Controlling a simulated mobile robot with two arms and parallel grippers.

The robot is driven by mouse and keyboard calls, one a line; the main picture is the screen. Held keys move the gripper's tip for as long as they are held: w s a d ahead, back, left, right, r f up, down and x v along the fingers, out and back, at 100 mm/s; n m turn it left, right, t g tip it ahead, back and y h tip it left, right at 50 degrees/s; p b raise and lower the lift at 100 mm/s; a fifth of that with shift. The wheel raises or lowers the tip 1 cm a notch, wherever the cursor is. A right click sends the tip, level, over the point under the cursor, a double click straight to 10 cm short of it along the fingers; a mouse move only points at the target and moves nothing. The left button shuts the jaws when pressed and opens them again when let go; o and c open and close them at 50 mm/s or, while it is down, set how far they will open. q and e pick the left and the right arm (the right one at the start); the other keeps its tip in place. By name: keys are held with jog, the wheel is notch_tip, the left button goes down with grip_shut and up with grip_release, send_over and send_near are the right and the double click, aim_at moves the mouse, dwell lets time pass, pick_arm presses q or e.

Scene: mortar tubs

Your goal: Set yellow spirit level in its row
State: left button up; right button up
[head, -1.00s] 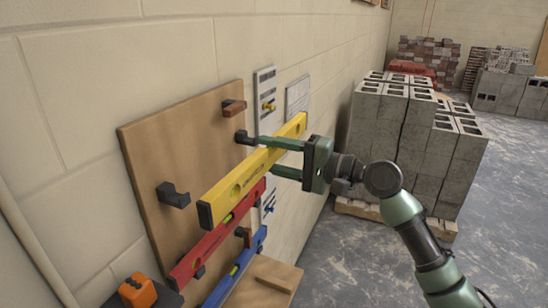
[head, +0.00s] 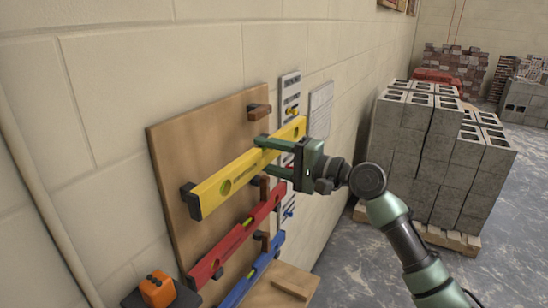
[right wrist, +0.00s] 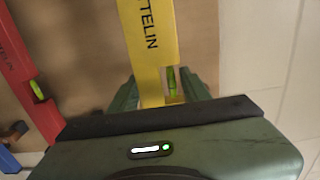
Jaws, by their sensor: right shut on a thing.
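The yellow spirit level (head: 232,177) lies along the wooden board (head: 172,150) on the wall, its left end at a black hook (head: 190,200). My right gripper (head: 265,158) is shut on it right of its middle. I cannot tell whether the level rests in the hooks or is just held there. In the right wrist view the yellow level (right wrist: 150,40) runs between the fingers of my right gripper (right wrist: 160,90), with a green vial near them. The red level (head: 238,238) and blue level (head: 255,272) hang below it. My left gripper is not in view.
A brown wooden peg (head: 259,112) sticks out above the yellow level. Paper sheets (head: 320,108) hang on the wall to the right. An orange tool (head: 157,289) sits at bottom left. Stacked grey blocks (head: 437,150) stand on a pallet at right.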

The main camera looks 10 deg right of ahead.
jog(key=shift+b+x, duration=0.35)
jog(key=shift+x, duration=2.55)
jog(key=shift+w+a+f, duration=0.1)
jog(key=shift+f, duration=0.1)
jog(key=shift+f+b, duration=0.55)
jog(key=shift+f, duration=0.05)
